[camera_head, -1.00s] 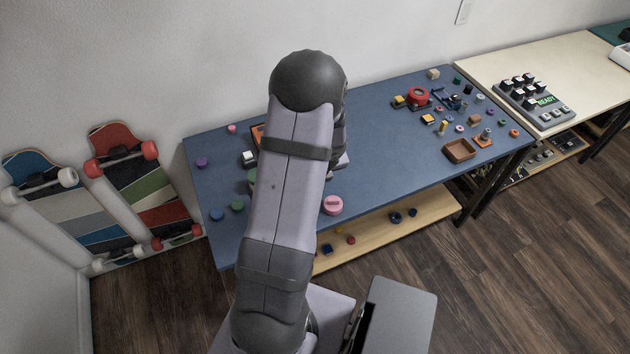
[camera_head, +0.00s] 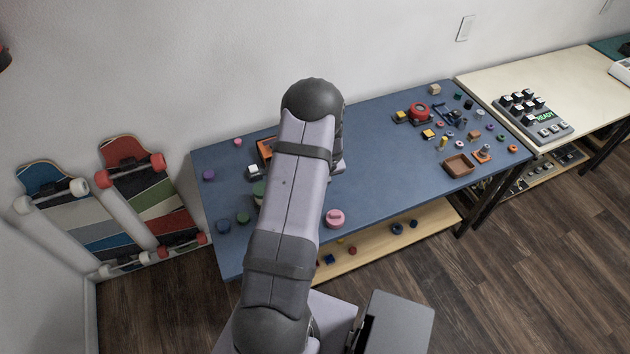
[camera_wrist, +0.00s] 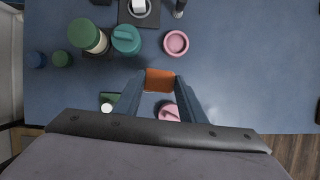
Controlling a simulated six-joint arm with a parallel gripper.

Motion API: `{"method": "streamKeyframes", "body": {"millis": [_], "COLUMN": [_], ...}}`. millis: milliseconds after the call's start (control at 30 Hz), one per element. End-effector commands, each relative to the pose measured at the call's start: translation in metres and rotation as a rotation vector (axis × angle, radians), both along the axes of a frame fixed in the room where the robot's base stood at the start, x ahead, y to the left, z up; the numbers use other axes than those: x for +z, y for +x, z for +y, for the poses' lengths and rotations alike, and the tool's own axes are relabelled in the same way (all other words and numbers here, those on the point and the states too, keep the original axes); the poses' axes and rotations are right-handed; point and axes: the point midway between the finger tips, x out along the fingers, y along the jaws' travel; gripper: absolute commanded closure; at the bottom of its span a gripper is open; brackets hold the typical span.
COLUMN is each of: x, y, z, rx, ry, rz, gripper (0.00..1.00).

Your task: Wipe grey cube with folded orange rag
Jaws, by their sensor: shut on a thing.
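My gripper (camera_wrist: 158,88) shows in the wrist view, its two fingers shut on the folded orange rag (camera_wrist: 160,79). The rag is a small orange block shape between the fingertips, above the blue table. In the head view my own arm hides the gripper and the rag. I cannot pick out the grey cube with certainty. A small pale-topped block (camera_head: 253,171) with dark sides stands left of my arm in the head view.
The blue table (camera_head: 375,150) has free room right of my arm. A pink lidded pot (camera_head: 335,217) sits near its front edge. In the wrist view, a pink ring-shaped dish (camera_wrist: 176,43), a teal pot (camera_wrist: 126,39) and a green jar (camera_wrist: 84,34) stand beyond the rag.

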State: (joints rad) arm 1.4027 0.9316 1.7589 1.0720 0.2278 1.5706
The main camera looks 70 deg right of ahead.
Motion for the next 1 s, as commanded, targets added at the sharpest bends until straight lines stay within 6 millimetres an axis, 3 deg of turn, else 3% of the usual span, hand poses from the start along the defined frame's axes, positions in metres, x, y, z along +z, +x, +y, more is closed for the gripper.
{"method": "streamKeyframes", "body": {"millis": [33, 633, 1000], "x": [-0.010, -0.070, -0.067], "y": [0.000, 0.000, 0.026], "z": [0.000, 0.001, 0.025], "rx": [0.000, -0.001, 0.003], "ry": [0.000, 0.002, 0.000], "rz": [0.000, -0.001, -0.003], "gripper": [0.81, 0.81, 0.81]}}
